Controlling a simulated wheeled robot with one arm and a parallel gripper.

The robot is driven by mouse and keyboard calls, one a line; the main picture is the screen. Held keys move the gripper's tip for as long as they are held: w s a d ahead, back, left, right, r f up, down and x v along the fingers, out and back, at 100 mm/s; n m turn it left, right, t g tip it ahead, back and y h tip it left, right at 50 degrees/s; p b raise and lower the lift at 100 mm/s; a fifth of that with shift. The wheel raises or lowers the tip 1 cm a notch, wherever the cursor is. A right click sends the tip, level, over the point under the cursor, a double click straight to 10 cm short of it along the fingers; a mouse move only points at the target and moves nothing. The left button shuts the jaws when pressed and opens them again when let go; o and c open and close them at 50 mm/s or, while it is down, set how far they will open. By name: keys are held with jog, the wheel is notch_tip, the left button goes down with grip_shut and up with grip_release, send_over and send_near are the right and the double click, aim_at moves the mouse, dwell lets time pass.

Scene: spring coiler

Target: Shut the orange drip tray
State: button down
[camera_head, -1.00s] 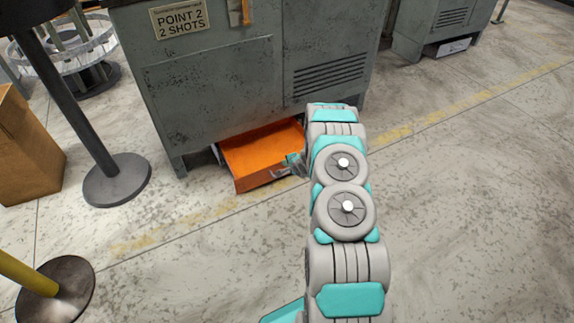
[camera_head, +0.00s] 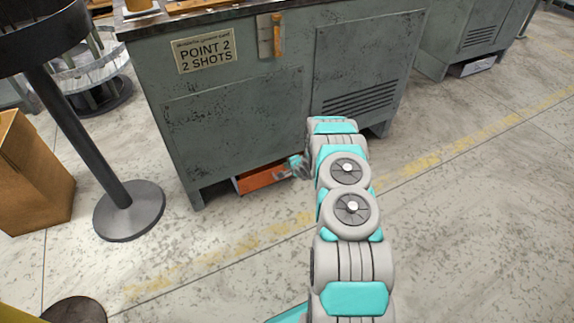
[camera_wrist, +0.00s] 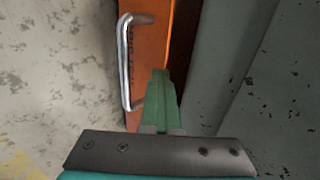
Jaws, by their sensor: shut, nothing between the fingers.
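The orange drip tray (camera_head: 262,180) sits low under the grey machine cabinet (camera_head: 240,125), with only its front and a thin strip showing in the head view. In the wrist view the tray front (camera_wrist: 150,45) is orange with dark lettering and a bent metal handle (camera_wrist: 126,62). A dark gap lies between the tray front and the cabinet side. My gripper (camera_wrist: 160,75) is shut and empty, its green fingertips over the tray beside the handle; I cannot tell whether they touch. In the head view my gripper (camera_head: 297,166) is at the tray's right end.
A black post on a round grey base (camera_head: 130,210) stands left of the cabinet, near a cardboard box (camera_head: 32,175). Another round base (camera_head: 75,310) is at the lower left. A second cabinet (camera_head: 470,40) stands at the back right. The floor in front is open.

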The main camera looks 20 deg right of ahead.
jog(key=shift+w, duration=0.1)
dwell(0.3)
jog(key=shift+s, duration=0.5)
jog(key=s+f+v, duration=0.1)
jog(key=f+v, duration=0.1)
jog(key=v, duration=1)
jog(key=s+a+r+n+g+h, duration=0.1)
jog(key=s+a+r+n+g, duration=0.4)
jog(key=r, duration=0.7)
jog(key=s+a+r+n+h, duration=0.1)
jog(key=s+a+r+n, duration=0.2)
jog(key=s+r, duration=0.55)
jog(key=s+a+r+n+g, duration=0.2)
jog(key=s+a+r, duration=0.3)
jog(key=s, duration=0.6)
jog(key=s+a+r+n+g+y, duration=0.1)
jog(key=s+a+r+n+g, duration=0.1)
jog(key=s+a+r+n, duration=0.2)
jog(key=s+a+r+n+g, duration=0.2)
jog(key=s+a+r, duration=0.3)
jog(key=s, duration=1.3)
notch_tip(320, 180, up, 5)
jog(key=shift+s+a+f+n+y, duration=0.2)
jog(key=shift+a+n+y, duration=0.1)
jog(key=shift+n, duration=0.5)
